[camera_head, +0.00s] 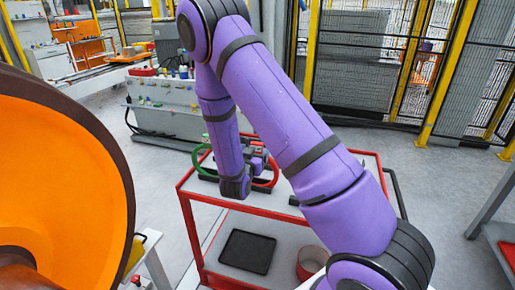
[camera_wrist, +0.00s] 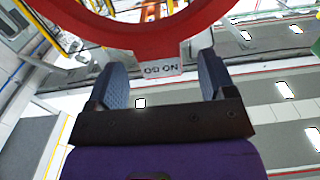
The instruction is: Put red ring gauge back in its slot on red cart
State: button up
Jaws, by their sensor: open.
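The red ring gauge (camera_head: 274,178) stands upright above the top of the red cart (camera_head: 190,203), partly hidden behind my arm. In the wrist view the red ring (camera_wrist: 130,35) arches across the top, with its pale "NO GO" tag (camera_wrist: 162,70) between my fingers. My gripper (camera_wrist: 162,78) is open, one finger on each side of the tag, with gaps visible on both sides. In the head view my gripper (camera_head: 258,160) is small and close to the ring. The ring's lower edge and its slot are mostly hidden, so I cannot tell whether it is seated.
A green ring (camera_head: 198,162) stands just left of the red one on the cart top. The lower shelf holds a black tray (camera_head: 247,252) and a reddish round piece (camera_head: 312,262). A large orange wheel (camera_head: 55,165) fills the left side. Yellow-posted fencing (camera_head: 446,75) stands behind.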

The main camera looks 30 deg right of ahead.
jog(key=v, duration=0.6)
dwell(0.5)
jog(key=w+a+r+y, duration=0.3)
jog(key=a+r+y, duration=0.1)
jog(key=r+y, duration=0.4)
jog(key=s+a+r+n+g+y, duration=0.1)
jog(key=s+a+r+n+y, duration=0.15)
jog(key=r, duration=0.35)
jog(key=s+a+r+n+y, duration=0.2)
jog(key=s+r+y, duration=0.1)
jog(key=r, duration=0.2)
jog(key=s+r+n+g, duration=0.2)
jog(key=s+r, duration=0.2)
jog(key=s, duration=0.8)
jog(key=s+d+r+n+g, duration=0.1)
jog(key=s+r+n+g, duration=0.2)
jog(key=s, duration=1)
notch_tip(320, 180, up, 2)
jog(key=shift+d+n, duration=0.3)
jog(key=shift+n, duration=0.05)
